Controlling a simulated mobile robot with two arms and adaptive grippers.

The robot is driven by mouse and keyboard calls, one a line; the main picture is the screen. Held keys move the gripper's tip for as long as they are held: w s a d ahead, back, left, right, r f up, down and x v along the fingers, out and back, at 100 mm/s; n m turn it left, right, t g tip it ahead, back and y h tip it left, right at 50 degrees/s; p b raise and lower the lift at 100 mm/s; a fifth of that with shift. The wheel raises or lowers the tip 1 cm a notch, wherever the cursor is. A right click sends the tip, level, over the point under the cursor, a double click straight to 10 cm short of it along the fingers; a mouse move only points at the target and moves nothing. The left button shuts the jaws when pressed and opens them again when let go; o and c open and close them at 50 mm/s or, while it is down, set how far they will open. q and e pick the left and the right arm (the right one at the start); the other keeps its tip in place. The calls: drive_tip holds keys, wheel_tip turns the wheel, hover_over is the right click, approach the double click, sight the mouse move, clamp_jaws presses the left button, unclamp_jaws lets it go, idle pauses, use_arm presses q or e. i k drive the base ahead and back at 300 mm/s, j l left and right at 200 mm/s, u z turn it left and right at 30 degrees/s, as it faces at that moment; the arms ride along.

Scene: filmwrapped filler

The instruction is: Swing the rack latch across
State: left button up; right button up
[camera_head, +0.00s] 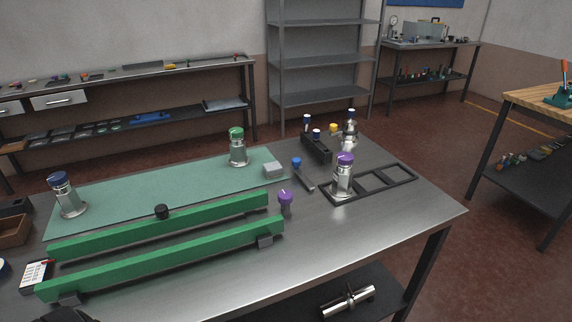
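A flat black rack (399,189) with several square openings lies on the right part of the metal table. A jar with a purple lid (343,177) stands upright at its left end. A short dark bar with a blue knob (303,176) lies just left of the rack, and a purple-topped knob (285,199) stands nearer the front. I cannot tell which part is the rack latch, or how it is set. Neither of my grippers is clearly visible.
Two long green rails (170,258) lie along the front left of the table. A green mat (160,190) lies behind them, with a green-lidded jar (237,148), a blue-lidded jar (66,197) and a grey block (274,170). A black holder (316,150) stands behind the rack. The front right tabletop (400,225) is clear.

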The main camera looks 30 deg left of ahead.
sight(296, 162)
drive_tip(key=u, duration=0.95)
drive_tip(key=i+l+z, duration=0.1)
drive_tip(key=l+z, duration=0.2)
